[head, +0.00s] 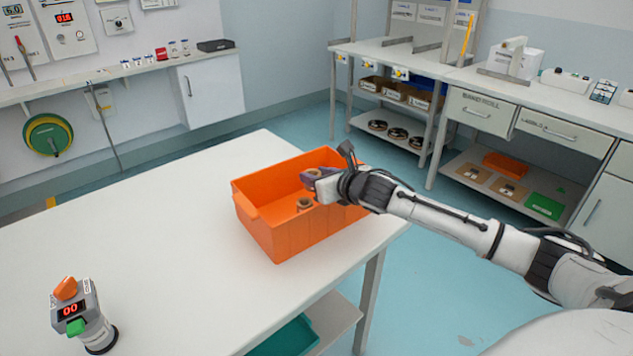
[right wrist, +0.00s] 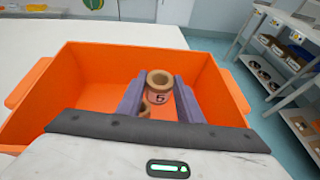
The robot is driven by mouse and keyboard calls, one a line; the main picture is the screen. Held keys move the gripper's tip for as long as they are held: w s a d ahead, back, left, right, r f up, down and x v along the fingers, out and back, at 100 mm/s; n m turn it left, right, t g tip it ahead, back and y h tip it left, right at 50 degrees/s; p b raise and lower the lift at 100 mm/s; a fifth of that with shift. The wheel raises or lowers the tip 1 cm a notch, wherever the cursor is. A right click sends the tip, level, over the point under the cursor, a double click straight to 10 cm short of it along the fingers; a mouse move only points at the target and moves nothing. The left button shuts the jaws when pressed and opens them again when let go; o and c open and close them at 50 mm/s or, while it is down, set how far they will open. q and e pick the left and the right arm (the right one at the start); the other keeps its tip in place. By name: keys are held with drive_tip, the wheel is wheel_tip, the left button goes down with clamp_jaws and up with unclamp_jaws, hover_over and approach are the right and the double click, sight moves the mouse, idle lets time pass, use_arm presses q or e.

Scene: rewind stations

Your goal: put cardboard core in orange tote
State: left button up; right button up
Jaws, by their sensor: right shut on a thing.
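The orange tote (head: 283,233) stands on the white table near its right end, open side up. My right gripper (head: 318,179) is over the tote's opening, and its fingers are shut on a small brown cardboard core (right wrist: 159,86) with a pale label bearing a dark mark. In the right wrist view the tote (right wrist: 88,77) surrounds the fingers. Another brown core (head: 304,203) shows inside the tote, below the gripper; it is partly hidden behind the held core in the right wrist view (right wrist: 144,110). My left gripper is not in view.
A device with a red "00" display, an orange knob and a green button (head: 78,312) stands at the table's front left. The rest of the white table (head: 130,235) is clear. A teal bin (head: 285,338) sits below the table. Benches and shelves line the walls behind.

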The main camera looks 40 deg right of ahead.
drive_tip(key=shift+f, duration=0.75)
drive_tip(key=shift+f, duration=0.1)
drive_tip(key=shift+f, duration=0.45)
drive_tip(key=o, duration=1)
drive_tip(key=shift+o, duration=0.2)
drive_tip(key=shift+r, duration=0.45)
drive_tip(key=v, duration=1.2)
drive_tip(key=shift+r, duration=0.15)
